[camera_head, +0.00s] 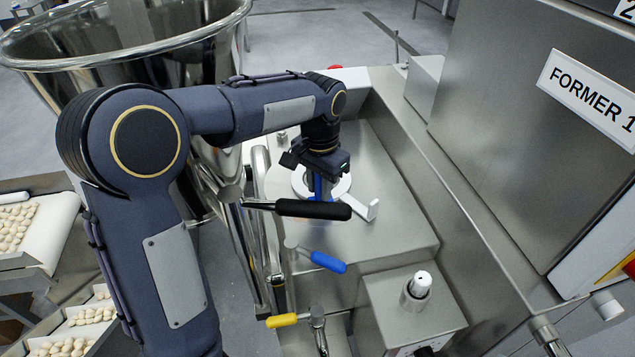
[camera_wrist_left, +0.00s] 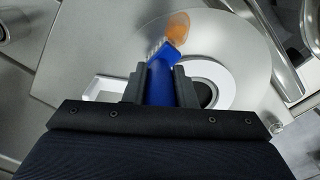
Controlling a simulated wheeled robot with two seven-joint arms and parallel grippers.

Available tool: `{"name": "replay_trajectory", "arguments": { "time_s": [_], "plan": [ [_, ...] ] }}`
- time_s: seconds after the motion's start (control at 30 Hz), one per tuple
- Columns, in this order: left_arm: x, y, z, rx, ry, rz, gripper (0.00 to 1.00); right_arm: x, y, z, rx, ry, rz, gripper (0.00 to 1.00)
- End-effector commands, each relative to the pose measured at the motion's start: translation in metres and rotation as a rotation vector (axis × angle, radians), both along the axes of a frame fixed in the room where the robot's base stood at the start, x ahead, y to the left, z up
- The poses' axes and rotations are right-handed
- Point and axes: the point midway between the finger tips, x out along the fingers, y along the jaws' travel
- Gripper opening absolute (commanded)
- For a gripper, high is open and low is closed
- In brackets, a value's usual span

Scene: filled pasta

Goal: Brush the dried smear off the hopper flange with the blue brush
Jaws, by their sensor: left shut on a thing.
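My left gripper (camera_head: 318,172) is shut on the blue brush (camera_head: 318,187). In the left wrist view the gripper's two dark fingers (camera_wrist_left: 155,88) clasp the brush's blue handle (camera_wrist_left: 160,78), and its pale bristles (camera_wrist_left: 157,49) point up the picture. An orange-brown smear (camera_wrist_left: 179,25) lies on the round metal hopper flange (camera_wrist_left: 225,50), just beyond the bristles. I cannot tell whether the bristles touch the flange. My right gripper is not in view.
A white ring (camera_wrist_left: 213,75) surrounds a dark opening beside the brush. A white bracket (camera_head: 364,211) stands on the metal deck. A black-handled lever (camera_head: 313,209), a blue valve handle (camera_head: 328,262) and a yellow one (camera_head: 282,320) are nearby. A steel hopper (camera_head: 130,45) stands at upper left.

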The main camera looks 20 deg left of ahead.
Motion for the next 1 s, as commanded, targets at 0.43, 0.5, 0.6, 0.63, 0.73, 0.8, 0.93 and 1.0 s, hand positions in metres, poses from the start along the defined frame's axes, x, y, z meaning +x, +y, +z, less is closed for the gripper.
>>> {"name": "replay_trajectory", "arguments": {
  "time_s": [0.43,0.5,0.6,0.63,0.73,0.8,0.93,1.0],
  "plan": [
    [-0.003,0.001,0.052,-0.001,-0.002,0.001,0.01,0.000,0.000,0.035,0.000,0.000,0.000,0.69],
    [-0.004,0.002,0.058,-0.001,-0.002,0.001,0.01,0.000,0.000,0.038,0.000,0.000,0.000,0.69],
    [-0.006,0.002,0.064,-0.001,-0.003,0.002,0.01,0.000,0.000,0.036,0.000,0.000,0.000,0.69],
    [-0.007,0.002,0.067,-0.001,-0.004,0.002,0.01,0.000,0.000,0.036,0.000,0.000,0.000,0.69],
    [-0.010,0.003,0.075,-0.001,-0.003,0.002,0.01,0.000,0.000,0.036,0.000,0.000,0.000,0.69],
    [-0.012,0.003,0.079,-0.001,-0.003,0.003,0.01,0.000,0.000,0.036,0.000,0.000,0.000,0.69],
    [-0.013,0.004,0.081,0.000,-0.001,0.003,0.01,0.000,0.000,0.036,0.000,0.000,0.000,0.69],
    [-0.013,0.004,0.081,0.000,-0.001,0.003,0.01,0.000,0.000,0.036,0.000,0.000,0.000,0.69]
  ]
}}
